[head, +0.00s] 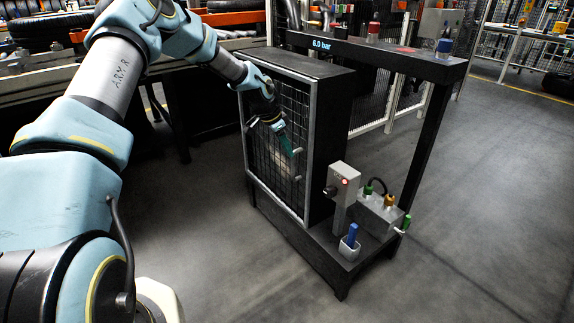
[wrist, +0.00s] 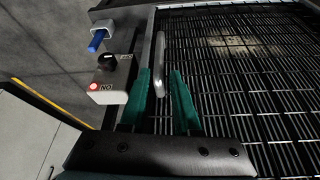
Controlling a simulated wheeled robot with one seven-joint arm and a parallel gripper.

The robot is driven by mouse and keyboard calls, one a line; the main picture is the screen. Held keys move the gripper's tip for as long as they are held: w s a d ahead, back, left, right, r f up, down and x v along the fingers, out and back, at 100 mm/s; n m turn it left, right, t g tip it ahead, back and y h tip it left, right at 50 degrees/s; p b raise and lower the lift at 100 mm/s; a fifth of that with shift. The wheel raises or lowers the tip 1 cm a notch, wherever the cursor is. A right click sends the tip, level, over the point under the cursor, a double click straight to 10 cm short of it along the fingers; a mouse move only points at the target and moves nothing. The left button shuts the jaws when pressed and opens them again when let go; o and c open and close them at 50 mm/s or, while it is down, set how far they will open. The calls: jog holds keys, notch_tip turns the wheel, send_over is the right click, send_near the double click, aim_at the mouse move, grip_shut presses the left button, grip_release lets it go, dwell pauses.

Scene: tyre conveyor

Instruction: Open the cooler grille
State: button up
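The cooler grille (head: 262,158) is a dark wire mesh in a grey frame on the front of a black cabinet (head: 331,110). It looks shut, its frame lying against the cabinet. In the wrist view the mesh (wrist: 245,70) fills the right side, and a pale bar handle (wrist: 161,60) stands near the frame's left edge. My gripper (head: 291,146) is in front of the grille at the handle. In the wrist view its green fingers (wrist: 161,72) are apart, one on each side of the handle, with visible gaps. I cannot tell how deep the handle sits between them.
A grey control box (head: 345,185) with a red light and a dark knob stands right of the grille. A blue-handled item in a white cup (head: 349,245) and a valve block (head: 380,212) sit on the stand's base. The grey floor (head: 200,240) before the grille is clear.

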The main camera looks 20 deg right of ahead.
send_over(296, 178)
notch_tip(296, 178, down, 8)
jog(key=shift+f, duration=0.15)
jog(key=shift+c, duration=0.2)
grip_shut()
dwell(1.2)
